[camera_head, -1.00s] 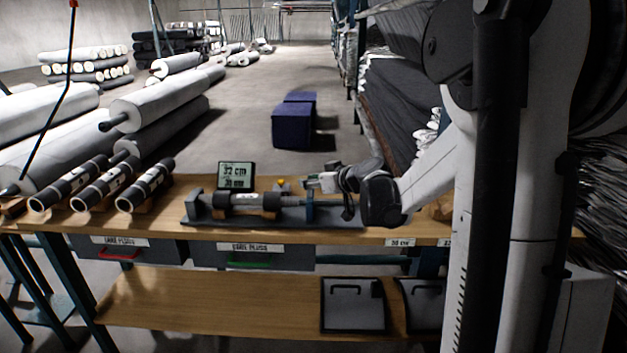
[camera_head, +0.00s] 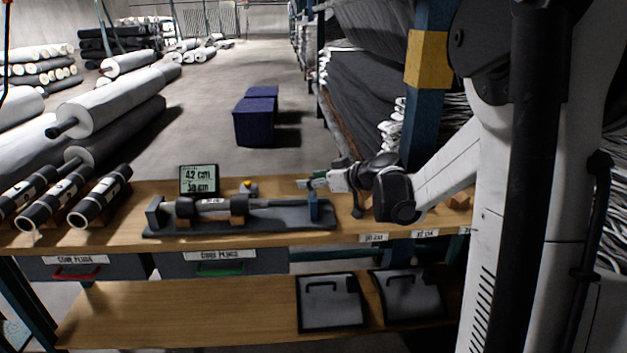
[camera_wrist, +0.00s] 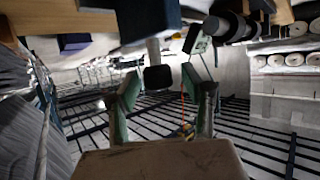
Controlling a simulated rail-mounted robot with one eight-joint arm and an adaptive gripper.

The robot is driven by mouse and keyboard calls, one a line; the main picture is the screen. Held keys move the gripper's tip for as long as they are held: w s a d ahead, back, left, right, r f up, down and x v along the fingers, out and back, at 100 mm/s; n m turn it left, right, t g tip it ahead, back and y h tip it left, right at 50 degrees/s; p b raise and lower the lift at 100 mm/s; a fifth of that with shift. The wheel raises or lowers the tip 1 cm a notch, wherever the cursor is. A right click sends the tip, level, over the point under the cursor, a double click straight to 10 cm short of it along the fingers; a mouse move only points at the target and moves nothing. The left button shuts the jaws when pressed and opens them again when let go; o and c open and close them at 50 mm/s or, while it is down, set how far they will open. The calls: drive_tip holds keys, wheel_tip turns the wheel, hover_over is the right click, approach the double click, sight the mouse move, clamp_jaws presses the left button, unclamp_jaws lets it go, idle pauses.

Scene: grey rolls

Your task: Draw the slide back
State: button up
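The slide is a dark blue upright block (camera_head: 313,205) near the right end of a grey measuring bed (camera_head: 270,224). My gripper (camera_head: 312,181) is at the block's upper part, coming from the right. In the wrist view the block (camera_wrist: 147,18) is at the top, with a dark-ended handle (camera_wrist: 158,78) between my spread fingers (camera_wrist: 160,92). Slim gaps show on both sides of the handle.
A display (camera_head: 199,179) behind the bed appears to read 42 cm over 30 cm. Several dark tubes (camera_head: 100,195) lie at the table's left. Drawers (camera_head: 220,262) hang below the tabletop. Blue boxes (camera_head: 255,120) stand on the floor behind. A blue post (camera_head: 427,110) rises at right.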

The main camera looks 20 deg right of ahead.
drive_tip(key=v, duration=1.2)
idle(0.5)
drive_tip(key=s+a+r+m+g+h+p, duration=0.25)
drive_tip(key=s+a+g+p, duration=0.2)
drive_tip(key=s+a, duration=1.15)
drive_tip(key=s+a+m+h+p, duration=0.2)
drive_tip(key=s+h, duration=0.1)
drive_tip(key=s, duration=0.5)
drive_tip(key=shift+a+f, duration=0.35)
drive_tip(key=shift+f, duration=0.15)
